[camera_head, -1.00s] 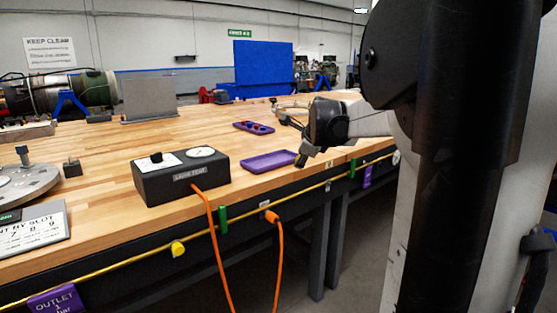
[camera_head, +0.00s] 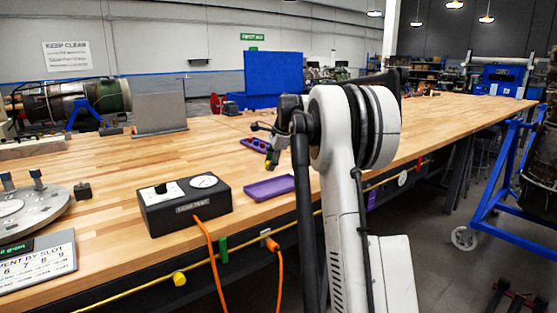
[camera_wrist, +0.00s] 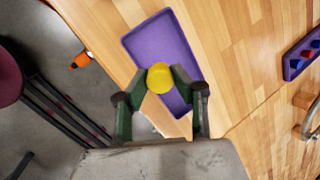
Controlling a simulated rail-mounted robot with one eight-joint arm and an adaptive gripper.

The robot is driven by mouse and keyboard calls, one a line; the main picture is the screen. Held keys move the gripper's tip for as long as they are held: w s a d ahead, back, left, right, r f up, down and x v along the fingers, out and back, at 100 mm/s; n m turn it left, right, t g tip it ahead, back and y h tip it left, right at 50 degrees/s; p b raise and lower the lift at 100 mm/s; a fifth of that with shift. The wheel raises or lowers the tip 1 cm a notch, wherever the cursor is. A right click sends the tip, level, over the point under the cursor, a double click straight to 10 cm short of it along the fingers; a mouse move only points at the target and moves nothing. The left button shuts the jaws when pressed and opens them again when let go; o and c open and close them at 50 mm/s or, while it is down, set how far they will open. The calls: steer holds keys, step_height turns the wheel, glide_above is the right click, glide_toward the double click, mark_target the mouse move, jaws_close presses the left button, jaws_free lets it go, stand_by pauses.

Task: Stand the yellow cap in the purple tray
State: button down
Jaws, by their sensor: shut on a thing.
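The yellow cap (camera_wrist: 160,77) is held between the fingertips of my gripper (camera_wrist: 158,84) in the wrist view. It shows its round face to the camera and overlaps the purple tray (camera_wrist: 150,45). The tray is a shallow, empty rectangle near the bench edge, and it also shows in the head view (camera_head: 270,188). In the head view my gripper (camera_head: 271,163) points down just behind and above the tray, with a small bit of yellow at its tip. The gap between cap and tray floor cannot be judged.
A second purple tray (camera_head: 257,145) with red and blue pieces lies farther back. A black tester box (camera_head: 184,203) with an orange cable stands left of the empty tray. A round metal plate (camera_head: 30,205) is at far left. The bench top behind is mostly clear.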

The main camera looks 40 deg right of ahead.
steer(key=w+d+n+g+p, duration=0.2)
steer(key=w+n+p, duration=0.1)
steer(key=w+p, duration=0.25)
steer(key=n+g+p, duration=0.3)
steer(key=n+p, duration=0.1)
steer(key=p, duration=1.1)
glide_above(275, 189)
step_height(275, 189, down, 2)
steer(key=shift+w+f+b, duration=0.2)
steer(key=shift+f+b, duration=1.25)
steer(key=shift+f, duration=2.85)
steer(key=shift+f, duration=0.3)
steer(key=c, duration=1.2)
jaws_free()
steer(key=shift+r, duration=0.1)
step_height(275, 189, up, 7)
steer(key=p, duration=0.1)
